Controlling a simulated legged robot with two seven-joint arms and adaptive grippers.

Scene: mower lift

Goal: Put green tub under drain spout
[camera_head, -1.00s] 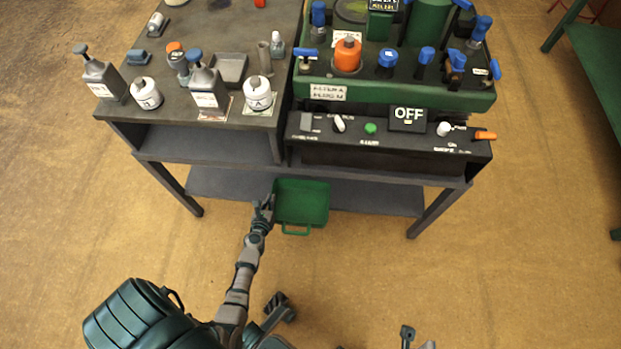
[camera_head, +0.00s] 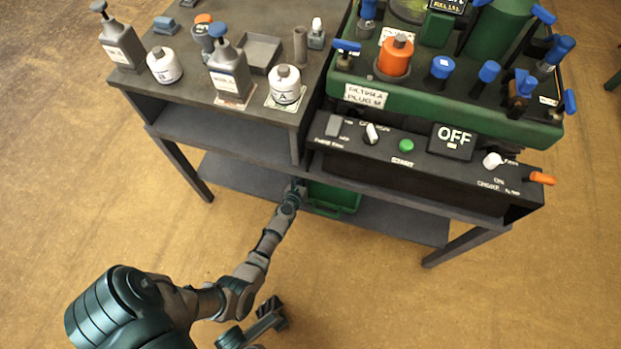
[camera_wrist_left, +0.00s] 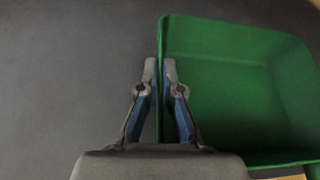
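The green tub (camera_head: 338,197) is low under the front of the bench, at the lower shelf; the bench top hides most of it. In the left wrist view the open tub (camera_wrist_left: 235,95) is empty. My left gripper (camera_head: 298,187) is at the tub's left side. In the wrist view its two fingers (camera_wrist_left: 160,75) are closed about the tub's left wall, one inside and one outside. I cannot make out the drain spout.
Above the tub is a control panel (camera_head: 405,163) with an OFF display, knobs and an orange lever. A green machine tray (camera_head: 440,105) with blue handles stands on the bench top. Bottles and pumps stand at left. A bench leg (camera_head: 460,246) is at right.

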